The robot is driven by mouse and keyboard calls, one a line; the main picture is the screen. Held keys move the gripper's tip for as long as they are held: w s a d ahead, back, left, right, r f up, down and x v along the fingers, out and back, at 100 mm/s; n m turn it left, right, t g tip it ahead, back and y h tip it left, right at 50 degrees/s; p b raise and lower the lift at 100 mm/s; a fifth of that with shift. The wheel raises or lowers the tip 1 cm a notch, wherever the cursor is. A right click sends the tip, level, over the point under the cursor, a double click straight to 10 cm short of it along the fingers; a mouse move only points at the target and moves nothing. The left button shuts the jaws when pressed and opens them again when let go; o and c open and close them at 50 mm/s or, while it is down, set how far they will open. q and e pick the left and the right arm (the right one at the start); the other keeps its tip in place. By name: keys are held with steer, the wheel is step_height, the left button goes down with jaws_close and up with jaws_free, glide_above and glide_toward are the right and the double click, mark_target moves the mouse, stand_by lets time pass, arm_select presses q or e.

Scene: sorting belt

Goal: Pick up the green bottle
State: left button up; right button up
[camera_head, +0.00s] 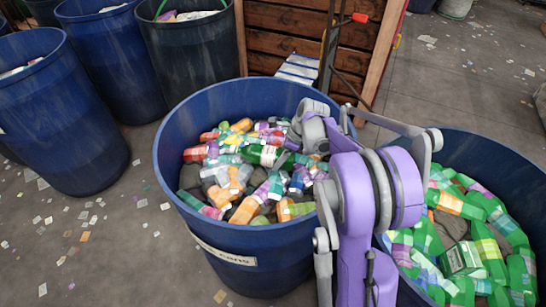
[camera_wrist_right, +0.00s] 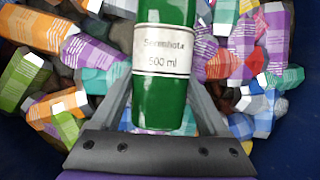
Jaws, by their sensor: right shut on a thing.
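The green bottle (camera_wrist_right: 160,104) fills the middle of the right wrist view, with a white label reading "500 ml"; its upper end runs out of the frame. My right gripper (camera_wrist_right: 160,88) is shut on it, one grey finger on each side. In the head view the bottle (camera_head: 264,155) lies over the mixed load of the middle blue bin (camera_head: 172,160), and my right gripper (camera_head: 287,143) is at its right end, partly hidden by the arm. I cannot tell whether the bottle touches the pieces below. My left gripper is not in view.
Bottles and cartons of several colours (camera_head: 235,180) fill the middle bin. A blue bin at the right (camera_head: 455,143) holds mostly green items (camera_head: 465,260). More blue bins (camera_head: 60,120) stand at the left and back. A wooden crate (camera_head: 285,45) stands behind. Scraps litter the floor.

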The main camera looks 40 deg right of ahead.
steer(key=shift+c, duration=1.4)
step_height(320, 180, up, 10)
steer(key=shift+r+p, duration=0.1)
steer(key=shift+p, duration=0.6)
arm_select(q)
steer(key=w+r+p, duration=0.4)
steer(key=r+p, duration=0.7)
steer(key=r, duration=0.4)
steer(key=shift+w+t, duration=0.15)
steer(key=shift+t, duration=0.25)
arm_select(e)
steer(key=w+r, duration=0.3)
steer(key=r, duration=1.2)
steer(key=shift+w+r+t, duration=0.2)
steer(key=shift+w+t, duration=0.1)
steer(key=shift+t, duration=0.1)
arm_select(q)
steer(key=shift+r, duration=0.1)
arm_select(e)
steer(key=shift+s, duration=0.1)
